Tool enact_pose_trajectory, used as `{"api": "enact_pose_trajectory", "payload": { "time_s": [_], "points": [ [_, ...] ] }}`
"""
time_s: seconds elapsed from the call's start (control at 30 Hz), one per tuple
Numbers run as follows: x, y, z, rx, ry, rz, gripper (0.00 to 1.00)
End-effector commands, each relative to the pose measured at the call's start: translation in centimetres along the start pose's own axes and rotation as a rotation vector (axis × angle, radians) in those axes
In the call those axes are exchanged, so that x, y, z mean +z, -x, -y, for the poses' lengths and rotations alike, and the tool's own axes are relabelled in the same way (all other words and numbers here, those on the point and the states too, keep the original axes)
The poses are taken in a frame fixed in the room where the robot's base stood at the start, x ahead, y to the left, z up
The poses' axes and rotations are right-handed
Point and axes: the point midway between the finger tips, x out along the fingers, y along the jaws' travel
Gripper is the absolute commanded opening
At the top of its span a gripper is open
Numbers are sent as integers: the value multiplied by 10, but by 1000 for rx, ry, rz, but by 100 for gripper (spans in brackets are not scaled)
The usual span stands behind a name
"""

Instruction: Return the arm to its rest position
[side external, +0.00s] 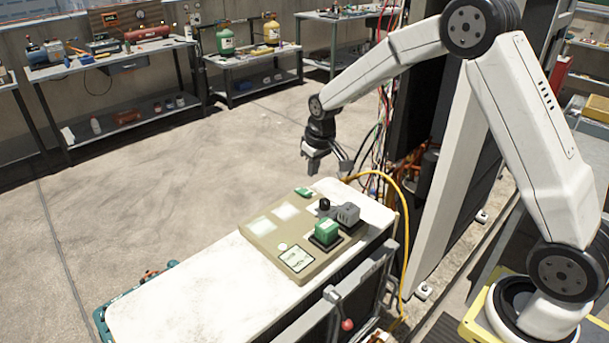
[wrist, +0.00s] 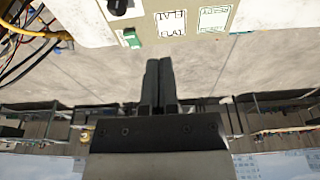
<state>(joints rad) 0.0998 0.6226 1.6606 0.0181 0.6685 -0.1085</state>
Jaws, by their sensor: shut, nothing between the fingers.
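My gripper (side external: 312,168) hangs from my white arm in the side external view, above the far end of a white-topped bench (side external: 190,285). In the wrist view my gripper (wrist: 160,65) has its two dark fingers side by side, shut with nothing between them. It is apart from the bench and from the beige control panel (side external: 266,228) on it. The panel also shows at the top of the wrist view (wrist: 185,32).
The panel bears a green block (side external: 326,231), a grey block (side external: 347,214) and a black knob (side external: 324,204). A yellow hose (side external: 404,200) and loose cables stand beside an open dark cabinet (side external: 410,110). Workbenches (side external: 110,62) line the back wall. The floor at left is clear.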

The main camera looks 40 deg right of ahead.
Motion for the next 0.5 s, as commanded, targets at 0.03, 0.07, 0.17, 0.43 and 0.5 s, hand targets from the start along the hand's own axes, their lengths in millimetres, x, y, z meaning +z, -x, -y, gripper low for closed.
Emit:
{"api": "enact_pose_trajectory", "payload": {
  "time_s": [0.03,0.07,0.17,0.43,0.5],
  "points": [
    [11,6,4,0,2,-3,0],
    [17,10,6,0,2,-5,0],
    [39,18,14,0,2,-9,0],
    [105,38,30,-2,3,-22,0],
    [123,42,34,-2,4,-25,0]
  ]
}}
